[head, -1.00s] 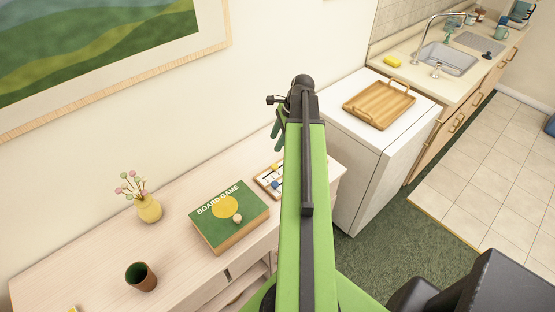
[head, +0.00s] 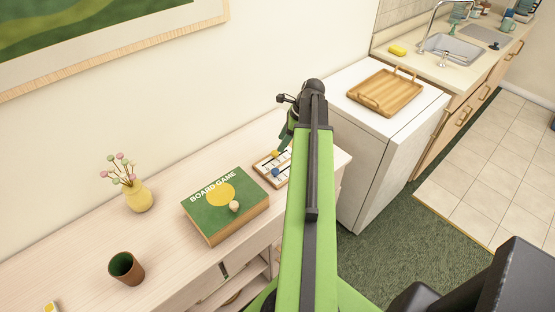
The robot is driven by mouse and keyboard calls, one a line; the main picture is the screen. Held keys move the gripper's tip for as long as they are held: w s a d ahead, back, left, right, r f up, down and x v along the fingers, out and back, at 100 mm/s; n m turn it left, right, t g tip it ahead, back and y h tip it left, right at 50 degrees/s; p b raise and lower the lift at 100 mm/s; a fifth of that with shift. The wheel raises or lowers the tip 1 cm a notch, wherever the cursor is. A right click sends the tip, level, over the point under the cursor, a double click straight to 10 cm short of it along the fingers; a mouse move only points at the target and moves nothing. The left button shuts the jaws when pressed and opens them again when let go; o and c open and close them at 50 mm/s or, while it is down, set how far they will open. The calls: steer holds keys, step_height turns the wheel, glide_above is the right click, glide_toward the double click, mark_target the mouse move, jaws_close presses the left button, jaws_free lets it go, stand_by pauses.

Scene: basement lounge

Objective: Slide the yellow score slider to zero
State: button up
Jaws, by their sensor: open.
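The score board (head: 260,167) is a small wooden-framed panel with pale tracks, lying on the sideboard right of the board game box. Its yellow slider (head: 275,154) is on the far track and a blue slider (head: 276,171) is on the nearer one. My arm covers the board's right part, so the track ends there are hidden. My gripper (head: 281,146) shows dark green fingers pointing down close to the yellow slider. It is open; I cannot tell whether a finger touches the slider.
The board game box (head: 211,218) with a small pale ball (head: 235,206) lies left of the score board. A yellow flower vase (head: 138,198) and a brown cup (head: 126,268) stand further left. A white cabinet (head: 360,140) with a wooden tray (head: 399,106) stands right of the sideboard.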

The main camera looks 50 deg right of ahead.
mark_target(276, 152)
steer(key=b+x, duration=0.3)
steer(key=x, duration=0.2)
steer(key=shift+f, duration=0.15)
steer(key=shift+c, duration=0.3)
jaws_close()
stand_by(0.9)
